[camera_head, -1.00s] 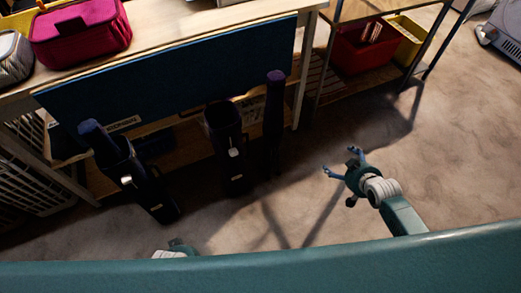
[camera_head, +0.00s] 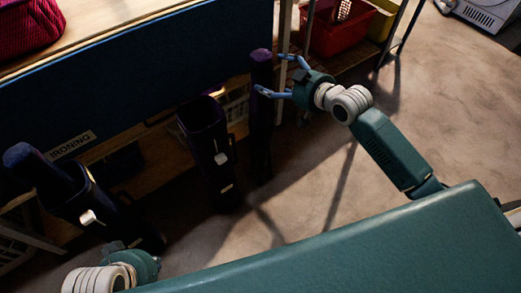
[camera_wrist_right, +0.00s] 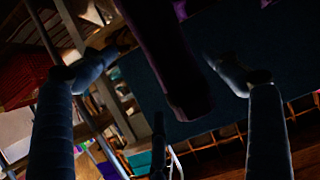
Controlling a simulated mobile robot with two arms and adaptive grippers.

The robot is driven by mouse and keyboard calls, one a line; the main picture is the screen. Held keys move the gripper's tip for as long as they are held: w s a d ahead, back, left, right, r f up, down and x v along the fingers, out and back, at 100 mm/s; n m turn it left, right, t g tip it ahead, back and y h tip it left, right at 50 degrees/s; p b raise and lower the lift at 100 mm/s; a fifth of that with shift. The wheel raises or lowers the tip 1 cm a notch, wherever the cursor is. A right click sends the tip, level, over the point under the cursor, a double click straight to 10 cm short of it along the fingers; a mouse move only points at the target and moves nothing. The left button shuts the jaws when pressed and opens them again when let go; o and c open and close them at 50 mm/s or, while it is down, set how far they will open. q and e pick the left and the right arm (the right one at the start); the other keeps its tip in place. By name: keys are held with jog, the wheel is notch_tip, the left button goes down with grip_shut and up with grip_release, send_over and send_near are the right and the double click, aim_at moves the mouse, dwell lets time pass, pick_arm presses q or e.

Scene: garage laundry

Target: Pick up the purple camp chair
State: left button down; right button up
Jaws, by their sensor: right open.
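A tall, narrow purple camp chair roll (camera_head: 262,115) stands upright in front of the shelving, right of a dark open-topped holder (camera_head: 207,148). In the right wrist view the purple roll (camera_wrist_right: 168,55) shows between the two spread fingers, with gaps on both sides. My left gripper (camera_head: 120,250) is low at the left; its fingers are hidden.
A table with a dark blue front panel (camera_head: 140,75) and an "IRONING" label stands behind the holders. A red bin (camera_head: 335,32) sits on a rack at the back, close to my right gripper. Open floor (camera_head: 440,120) lies to the right.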

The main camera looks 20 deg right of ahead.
jog(key=shift+w+a+f, duration=0.15)
jog(key=shift+w, duration=0.1)
jog(key=x, duration=0.2)
jog(key=b+x, duration=0.1)
jog(key=x, duration=0.1)
jog(key=shift+w+a+b, duration=0.1)
jog(key=shift+a+b, duration=0.2)
jog(key=shift+a, duration=0.1)
jog(key=shift+w+f, duration=0.1)
jog(key=shift+w, duration=0.15)
jog(key=shift+c, duration=0.5)
jog(key=c, duration=1.7)
jog(key=shift+w+r, duration=0.1)
jog(key=shift+r, duration=0.25)
jog(key=shift+c, duration=1.2)
